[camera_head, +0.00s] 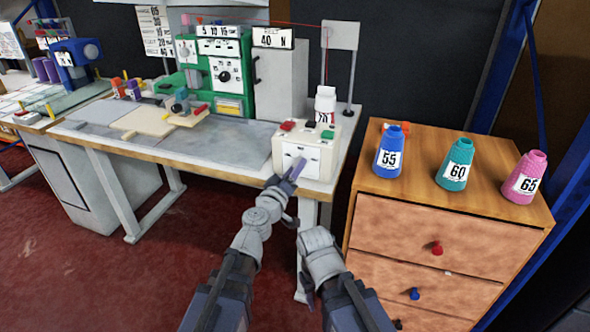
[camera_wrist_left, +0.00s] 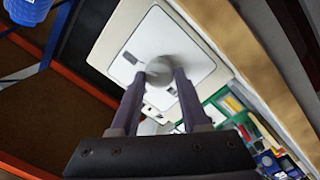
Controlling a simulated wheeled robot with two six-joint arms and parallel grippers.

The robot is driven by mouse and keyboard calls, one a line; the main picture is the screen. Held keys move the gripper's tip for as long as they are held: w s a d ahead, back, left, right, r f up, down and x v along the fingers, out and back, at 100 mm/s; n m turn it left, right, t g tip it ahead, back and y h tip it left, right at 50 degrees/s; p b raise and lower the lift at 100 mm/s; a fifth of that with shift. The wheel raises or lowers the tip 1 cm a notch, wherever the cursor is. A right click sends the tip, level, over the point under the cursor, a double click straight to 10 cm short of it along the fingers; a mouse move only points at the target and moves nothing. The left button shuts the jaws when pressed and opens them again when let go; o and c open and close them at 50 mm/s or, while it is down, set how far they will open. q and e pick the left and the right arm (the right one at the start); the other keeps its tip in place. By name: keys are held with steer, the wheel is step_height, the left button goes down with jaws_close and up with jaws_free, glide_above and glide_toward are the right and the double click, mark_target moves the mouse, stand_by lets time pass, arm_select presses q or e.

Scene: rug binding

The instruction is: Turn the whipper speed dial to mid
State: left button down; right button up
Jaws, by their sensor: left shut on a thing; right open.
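The dial is a round grey knob (camera_wrist_left: 172,70) on the pale front plate of a white control box (camera_head: 283,152). My left gripper (camera_head: 297,168) is shut on the knob, with its two purple-grey fingers on either side of it. In the left wrist view the same fingers (camera_wrist_left: 163,76) close around the knob's sides. The fingers cover most of the knob in the head view, so its pointer setting cannot be read. My right arm's wrist shows low in the head view, to the right of the left arm; its fingers cannot be made out.
The box stands at the right end of a wooden-edged workbench (camera_head: 105,144), with red and green buttons on top and a white cone behind. A green machine (camera_head: 228,70) is further back. A wooden drawer cabinet (camera_head: 440,215) with blue, teal and pink thread cones stands right.

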arm_select(q)
steer(key=shift+n, duration=0.4)
steer(key=n+b, duration=0.1)
steer(key=n, duration=0.5)
steer(key=n+t, duration=0.1)
steer(key=n, duration=0.6)
steer(key=shift+f+y+b, duration=0.2)
steer(key=shift+y+b, duration=0.15)
steer(key=shift+y, duration=0.05)
steer(key=shift+n, duration=0.4)
steer(key=shift+c, duration=2)
jaws_free()
